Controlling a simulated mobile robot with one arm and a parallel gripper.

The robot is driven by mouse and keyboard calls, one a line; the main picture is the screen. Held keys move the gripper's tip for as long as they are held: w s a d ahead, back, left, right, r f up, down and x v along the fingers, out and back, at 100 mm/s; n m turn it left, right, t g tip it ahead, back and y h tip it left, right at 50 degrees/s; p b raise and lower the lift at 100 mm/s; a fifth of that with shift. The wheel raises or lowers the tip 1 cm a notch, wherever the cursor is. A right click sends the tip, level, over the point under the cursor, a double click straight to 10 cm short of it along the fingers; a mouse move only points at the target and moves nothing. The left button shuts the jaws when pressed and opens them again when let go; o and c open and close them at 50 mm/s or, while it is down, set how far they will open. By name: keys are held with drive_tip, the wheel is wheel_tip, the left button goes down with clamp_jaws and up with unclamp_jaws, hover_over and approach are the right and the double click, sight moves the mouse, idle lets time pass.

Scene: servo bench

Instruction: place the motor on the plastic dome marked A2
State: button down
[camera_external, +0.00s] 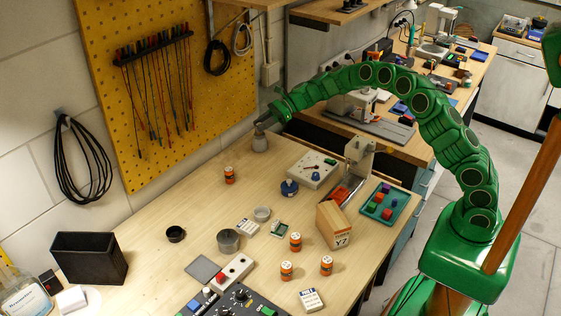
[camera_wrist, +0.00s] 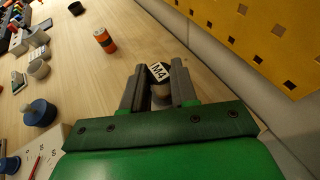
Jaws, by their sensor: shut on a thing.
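My gripper (camera_external: 266,124) is at the far end of the bench near the wall, pointing down. In the wrist view the gripper (camera_wrist: 160,88) is shut on a small grey piece with a white label marked M4 (camera_wrist: 159,71). In the external view a grey rounded body (camera_external: 260,143) shows just under the fingertips; I cannot tell whether it touches the bench. A blue round piece with a knob on top (camera_external: 289,187) stands nearby, also in the wrist view (camera_wrist: 39,112). I cannot read an A2 mark on anything.
An orange-and-black cylinder (camera_external: 229,175) stands closest on the bench (camera_external: 190,205); several more stand further forward. The yellow pegboard (camera_external: 130,90) is close behind.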

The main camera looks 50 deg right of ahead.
drive_tip(key=c, duration=0.9)
unclamp_jaws()
drive_tip(key=shift+d+r, duration=0.1)
drive_tip(key=v, duration=1.2)
drive_tip(key=shift+r, duration=0.1)
